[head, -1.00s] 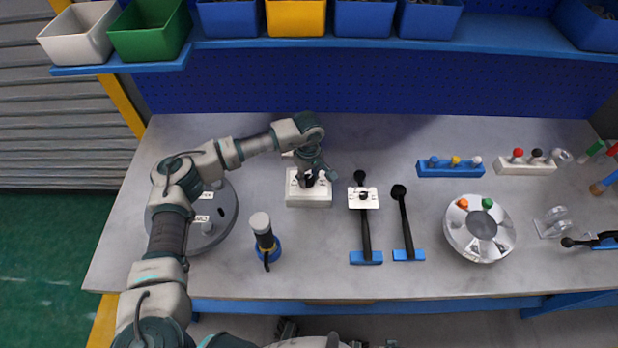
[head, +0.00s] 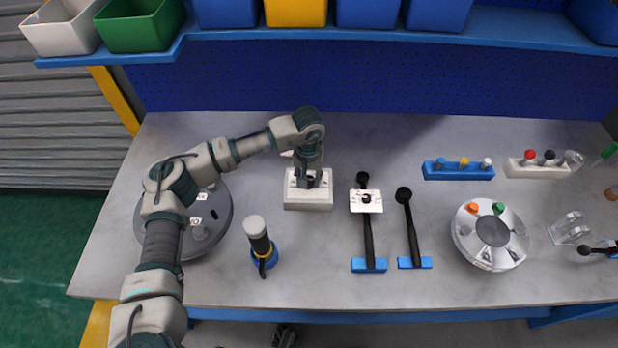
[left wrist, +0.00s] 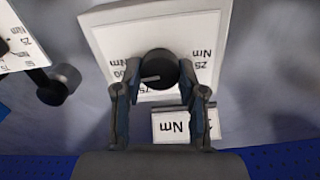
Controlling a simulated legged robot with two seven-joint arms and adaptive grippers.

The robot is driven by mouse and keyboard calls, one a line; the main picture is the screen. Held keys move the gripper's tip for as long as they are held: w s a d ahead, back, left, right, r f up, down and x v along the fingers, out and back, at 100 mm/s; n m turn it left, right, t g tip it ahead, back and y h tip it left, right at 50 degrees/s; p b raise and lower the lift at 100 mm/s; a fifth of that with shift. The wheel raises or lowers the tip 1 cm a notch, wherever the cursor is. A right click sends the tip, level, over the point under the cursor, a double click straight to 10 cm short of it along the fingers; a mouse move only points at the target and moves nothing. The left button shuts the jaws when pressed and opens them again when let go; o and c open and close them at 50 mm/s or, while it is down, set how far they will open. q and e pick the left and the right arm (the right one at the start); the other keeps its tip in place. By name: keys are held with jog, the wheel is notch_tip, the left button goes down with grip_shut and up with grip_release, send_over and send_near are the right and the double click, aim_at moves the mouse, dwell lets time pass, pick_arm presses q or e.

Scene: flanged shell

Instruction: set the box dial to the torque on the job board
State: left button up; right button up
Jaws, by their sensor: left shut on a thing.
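The white box (head: 308,201) stands at the middle-left of the bench. Its black dial knob (left wrist: 158,66) shows in the left wrist view, with a pale pointer line toward the left, near the 100 and 75 marks. The exact setting is unclear. My left gripper (head: 308,182) is over the box, its two fingers (left wrist: 160,92) shut on the knob from both sides. A small white card (left wrist: 170,126) reading Nm stands beside the box; a finger covers its number. I cannot tell whether it is the job board. My right gripper is not in view.
A black and yellow tool (head: 260,242) stands front left. A round grey fixture (head: 222,222) is under my left arm. A silver flange (head: 490,237) sits right.

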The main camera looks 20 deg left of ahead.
pick_arm(q)
jog(key=shift+w+r+m, duration=0.1)
jog(key=shift+r+m, duration=0.05)
jog(key=shift+m, duration=0.35)
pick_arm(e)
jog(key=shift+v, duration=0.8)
pick_arm(q)
jog(key=o, duration=1.1)
jog(key=shift+c, duration=0.2)
jog(key=shift+o, duration=0.4)
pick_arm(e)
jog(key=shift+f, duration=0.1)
pick_arm(q)
notch_tip(320, 180, up, 12)
jog(key=shift+w+f, duration=0.1)
jog(key=shift+f, duration=0.1)
